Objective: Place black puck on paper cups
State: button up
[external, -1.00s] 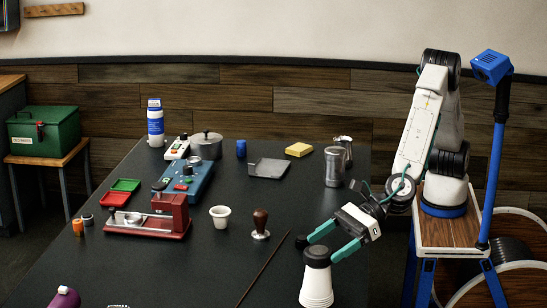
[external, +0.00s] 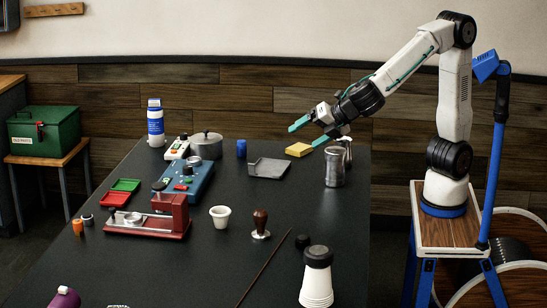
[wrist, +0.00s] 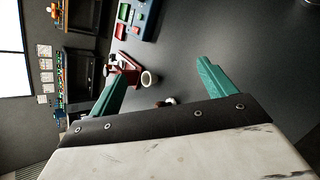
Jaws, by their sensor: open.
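The black puck (external: 318,256) sits on top of the stack of white paper cups (external: 317,287) near the front right of the table. The cups stand upright, narrower end up. My gripper (external: 305,137) is up over the far right part of the table, well away from the cups, with its teal fingers spread. In the wrist view my gripper (wrist: 163,72) is open with nothing between the fingers. The cups and the puck on them do not show clearly in the wrist view.
A tamper (external: 261,224) and a white cup (external: 220,217) stand to the left. A yellow sponge (external: 298,149) and a metal canister (external: 334,167) are below my gripper.

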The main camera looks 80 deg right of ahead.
jog(key=s+d+f+m+g, duration=0.1)
jog(key=s+d+m+g, duration=0.1)
jog(key=s+d+m, duration=0.35)
jog(key=s+d+m+g+h, duration=0.1)
jog(key=s+d+m+g, duration=0.15)
jog(key=d, duration=0.65)
jog(key=s+d+f+m+g, duration=0.1)
jog(key=s+d+m, duration=0.35)
jog(key=d, duration=0.35)
jog(key=s+d+f+m+g+y, duration=0.1)
jog(key=s+f+m, duration=0.1)
jog(key=s+m, duration=0.3)
jog(key=s+d+f+m+g+y, duration=0.2)
jog(key=s+m, duration=0.4)
jog(key=s, duration=0.3)
jog(key=shift+s+f+y, duration=0.15)
jog(key=shift+f+y, duration=0.1)
jog(key=shift+y, duration=0.05)
